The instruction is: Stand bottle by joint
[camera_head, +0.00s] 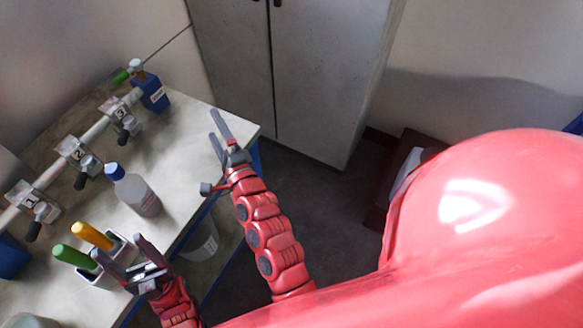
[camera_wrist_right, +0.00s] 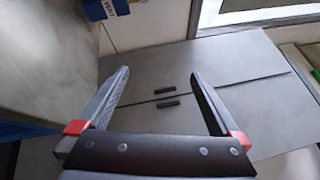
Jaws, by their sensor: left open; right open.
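A translucent bottle (camera_head: 140,196) with a blue cap stands upright on the table, in front of the pipe (camera_head: 97,131). Joints with clamps and black handles sit along the pipe: one labelled 3 (camera_head: 122,115), one labelled 2 (camera_head: 78,157), and one at the left (camera_head: 33,205) whose label I cannot read clearly. My left gripper (camera_head: 119,249) is open and empty near the front table edge, beside the tool holder. My right gripper (camera_head: 214,125) is open and empty near the table's right end; the right wrist view shows its spread fingers (camera_wrist_right: 160,88) with nothing between them.
A white holder (camera_head: 117,246) carries a green-handled and a yellow-handled tool. A blue support block (camera_head: 152,92) bears the pipe's far end. A grey cabinet (camera_head: 300,70) stands beyond the table. A pale bucket (camera_head: 203,243) is below the front edge. Tabletop right of the bottle is clear.

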